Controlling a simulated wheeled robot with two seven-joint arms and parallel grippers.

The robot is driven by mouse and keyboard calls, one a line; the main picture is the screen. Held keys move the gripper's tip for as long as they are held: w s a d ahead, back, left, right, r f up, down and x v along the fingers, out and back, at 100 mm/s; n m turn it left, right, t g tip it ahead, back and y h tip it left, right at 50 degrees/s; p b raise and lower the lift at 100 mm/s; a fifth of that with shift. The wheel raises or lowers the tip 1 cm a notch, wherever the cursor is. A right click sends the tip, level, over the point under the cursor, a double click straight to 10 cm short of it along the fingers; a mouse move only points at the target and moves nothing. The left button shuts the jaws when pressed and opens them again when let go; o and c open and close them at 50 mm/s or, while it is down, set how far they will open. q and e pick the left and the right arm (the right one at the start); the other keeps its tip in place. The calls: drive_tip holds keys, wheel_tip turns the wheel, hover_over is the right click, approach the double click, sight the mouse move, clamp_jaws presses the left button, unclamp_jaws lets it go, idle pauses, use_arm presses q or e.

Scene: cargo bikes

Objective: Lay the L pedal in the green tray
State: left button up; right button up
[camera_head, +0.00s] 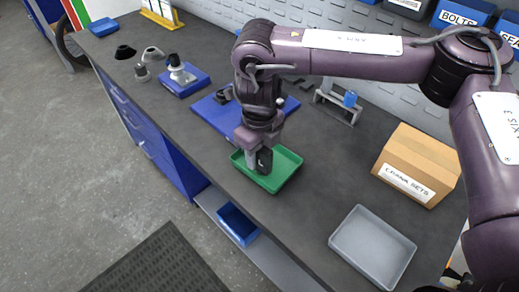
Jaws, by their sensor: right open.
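The green tray (287,171) lies on the dark bench top, near its front edge. My right gripper (258,166) points down over the left part of the tray, with its fingers apart and their tips low inside the rim. A small black piece (265,160) shows at the fingers. It may be the L pedal, but I cannot read a label or tell whether it rests on the tray floor. My left gripper is out of view.
A blue mat (214,112) with a small dark part lies behind the tray. A cardboard box labelled crank sets (417,165) and an empty grey tray (372,247) stand to the right. A small grey stand (336,107) is behind. Several small parts sit at the far left.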

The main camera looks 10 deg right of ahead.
wheel_tip(320, 180, up, 12)
drive_tip(key=shift+r+p, duration=0.2)
drive_tip(key=shift+p, duration=0.15)
idle(0.5)
